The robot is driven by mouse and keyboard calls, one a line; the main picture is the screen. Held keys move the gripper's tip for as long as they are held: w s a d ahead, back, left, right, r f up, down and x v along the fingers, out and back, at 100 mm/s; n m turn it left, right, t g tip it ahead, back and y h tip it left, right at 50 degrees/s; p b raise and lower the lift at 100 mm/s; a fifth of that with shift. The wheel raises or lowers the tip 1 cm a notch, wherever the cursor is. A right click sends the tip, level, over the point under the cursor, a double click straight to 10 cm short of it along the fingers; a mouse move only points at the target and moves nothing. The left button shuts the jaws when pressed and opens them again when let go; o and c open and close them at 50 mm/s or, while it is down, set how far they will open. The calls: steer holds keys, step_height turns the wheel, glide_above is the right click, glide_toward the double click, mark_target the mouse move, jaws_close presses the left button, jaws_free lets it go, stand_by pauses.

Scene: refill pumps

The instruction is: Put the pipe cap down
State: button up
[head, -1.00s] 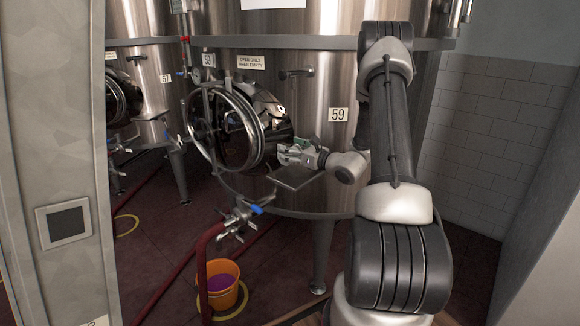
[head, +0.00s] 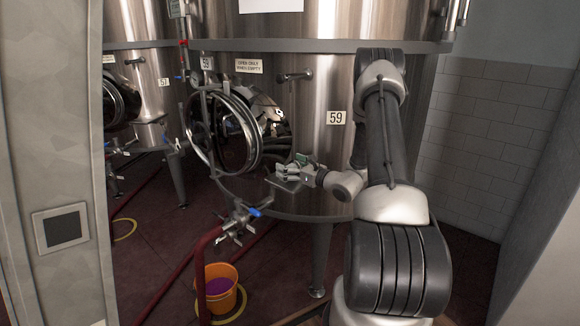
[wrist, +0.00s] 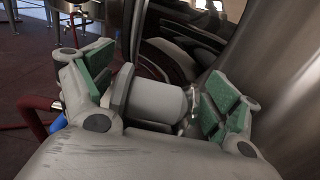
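A grey capped cylinder with a wider rim, which looks like the pipe cap (wrist: 158,101), lies sideways between my fingers in the wrist view. Its rim is close against the left finger; a narrow gap or small shiny stub shows at its right end. My gripper (head: 278,172), also in the wrist view (wrist: 158,82), has its green-padded fingers wide apart on either side. I cannot tell whether they press on the cap. In the head view the gripper is just over a small metal plate (head: 283,185) in front of the tank; the cap is not distinguishable there.
Steel tank 59 (head: 336,90) stands behind, with its round hatch (head: 235,125) open to the gripper's left. A valve with a blue handle (head: 254,212) and an orange bucket (head: 228,300) are lower down. A tiled wall (head: 470,130) closes the right.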

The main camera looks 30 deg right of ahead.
steer(key=shift+r, duration=0.2)
steer(key=v, duration=1.1)
steer(key=s+a+r+n+g+y, duration=0.3)
steer(key=s+a+r+n+g, duration=0.4)
steer(key=a, duration=0.3)
steer(key=s+a+r+n+g+y, duration=0.3)
steer(key=s+a+r+n+g, duration=0.25)
steer(key=a+n, duration=0.45)
steer(key=s+a+r+n+g+h, duration=0.25)
steer(key=s+n+g+h, duration=0.35)
steer(key=s, duration=0.6)
steer(key=s+d+r+n+t+h, duration=0.5)
steer(key=d+r+n+t+h, duration=0.1)
steer(key=d+n, duration=0.2)
steer(key=shift+s+d+r+n, duration=0.25)
steer(key=shift+s+r+n, duration=0.15)
steer(key=shift+n, duration=0.1)
